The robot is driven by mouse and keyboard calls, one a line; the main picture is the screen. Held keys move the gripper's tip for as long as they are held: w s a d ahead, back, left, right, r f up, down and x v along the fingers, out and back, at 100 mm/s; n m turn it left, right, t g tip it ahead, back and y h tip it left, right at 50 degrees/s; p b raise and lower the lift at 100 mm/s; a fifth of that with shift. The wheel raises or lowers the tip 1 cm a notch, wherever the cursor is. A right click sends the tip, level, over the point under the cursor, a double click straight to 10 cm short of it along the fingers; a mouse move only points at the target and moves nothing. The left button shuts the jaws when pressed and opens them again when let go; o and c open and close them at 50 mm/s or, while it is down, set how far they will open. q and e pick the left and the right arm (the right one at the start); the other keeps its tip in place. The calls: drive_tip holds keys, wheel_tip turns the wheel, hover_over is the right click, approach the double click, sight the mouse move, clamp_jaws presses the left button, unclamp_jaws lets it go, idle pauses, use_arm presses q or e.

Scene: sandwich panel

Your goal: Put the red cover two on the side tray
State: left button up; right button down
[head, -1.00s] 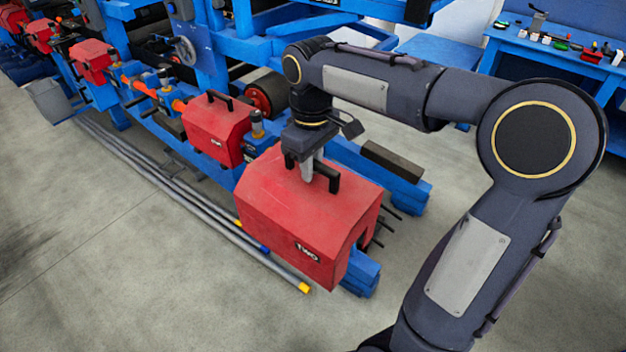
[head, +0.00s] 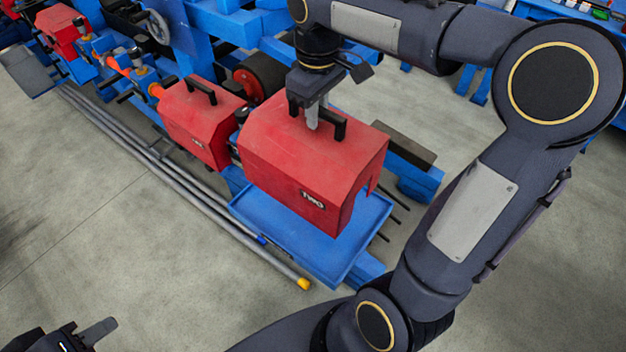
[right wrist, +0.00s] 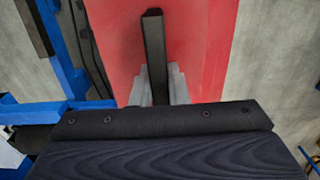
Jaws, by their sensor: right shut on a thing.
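The red cover labelled TWO (head: 300,165) is upright in the head view, with a black handle on top. My right gripper (head: 312,118) is shut on that handle from above; the right wrist view shows the fingers on both sides of the black handle (right wrist: 153,55), over the red top (right wrist: 205,50). The blue side tray (head: 275,228) lies beneath the cover, its front and left part bare. The cover overlaps the tray's rear part in the picture; whether it touches the tray is unclear. My left gripper (head: 88,336) is partly in view at the bottom left, away from the cover.
Another red cover (head: 203,125) stands close on the left, on the blue machine frame. Grey rods with a yellow end (head: 303,284) lie on the floor in front. A dark block (head: 403,145) and thin dark rods are to the right.

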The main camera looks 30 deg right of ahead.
drive_tip(key=shift+f, duration=4.75)
drive_tip(key=shift+f, duration=0.2)
drive_tip(key=c, duration=1.4)
unclamp_jaws()
drive_tip(key=shift+s, duration=0.1)
wheel_tip(320, 180, up, 12)
drive_tip(key=shift+r, duration=0.1)
drive_tip(key=s+m, duration=0.1)
drive_tip(key=s, duration=0.2)
drive_tip(key=s+a+f+t+y, duration=0.1)
drive_tip(key=s, duration=0.2)
drive_tip(key=s+m+t, duration=0.1)
drive_tip(key=s, duration=0.2)
drive_tip(key=shift+s+a+f+m+y, duration=0.15)
drive_tip(key=shift+a+f+m+y, duration=0.15)
drive_tip(key=shift+y, duration=0.1)
drive_tip(key=s+a+f+m+t+y, duration=0.2)
drive_tip(key=s+a+f+m+t, duration=0.1)
drive_tip(key=s+f, duration=0.3)
drive_tip(key=shift+s+a+m+t, duration=0.35)
drive_tip(key=shift+s+a, duration=0.3)
drive_tip(key=shift+s, duration=0.5)
